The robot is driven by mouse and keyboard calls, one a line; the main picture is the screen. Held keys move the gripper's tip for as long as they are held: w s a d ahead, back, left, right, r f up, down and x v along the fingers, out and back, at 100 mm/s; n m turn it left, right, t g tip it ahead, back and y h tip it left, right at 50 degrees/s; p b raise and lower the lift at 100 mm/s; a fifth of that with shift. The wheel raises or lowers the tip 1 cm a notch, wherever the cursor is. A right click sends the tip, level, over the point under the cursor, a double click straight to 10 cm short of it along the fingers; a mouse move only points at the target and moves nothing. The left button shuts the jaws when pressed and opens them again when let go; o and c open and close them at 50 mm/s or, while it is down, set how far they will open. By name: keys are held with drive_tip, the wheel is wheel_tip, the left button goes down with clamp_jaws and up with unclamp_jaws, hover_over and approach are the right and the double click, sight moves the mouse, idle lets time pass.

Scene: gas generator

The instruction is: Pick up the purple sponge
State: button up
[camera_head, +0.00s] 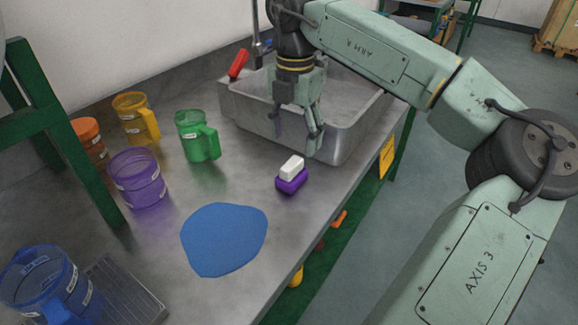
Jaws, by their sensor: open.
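The purple sponge (291,182) lies on the grey metal counter near its right edge. A white block (292,167) sits on top of it and hides part of its upper face. My gripper (297,140) is open and empty, pointing down in front of the metal sink. It is above and behind the sponge in the picture, apart from it. I cannot tell its exact height over the counter.
A blue flat patch (224,239) lies left of the sponge. Green (196,136), yellow (134,118), purple (137,178) and blue (45,283) jugs stand to the left. The sink (344,140) is behind. The counter around the sponge is clear.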

sight(292, 163)
wheel_tip(292, 163, down, 3)
drive_tip(key=shift+s+r, duration=0.15)
drive_tip(key=shift+r, duration=0.05)
drive_tip(key=shift+a+f+p, duration=0.15)
drive_tip(key=shift+f+p, duration=0.4)
drive_tip(key=shift+f, duration=1)
drive_tip(key=shift+a+f+p, duration=0.1)
drive_tip(key=shift+f+p, duration=0.45)
drive_tip(key=shift+f, duration=1)
drive_tip(key=shift+c, duration=0.3)
drive_tip(key=c, duration=1.1)
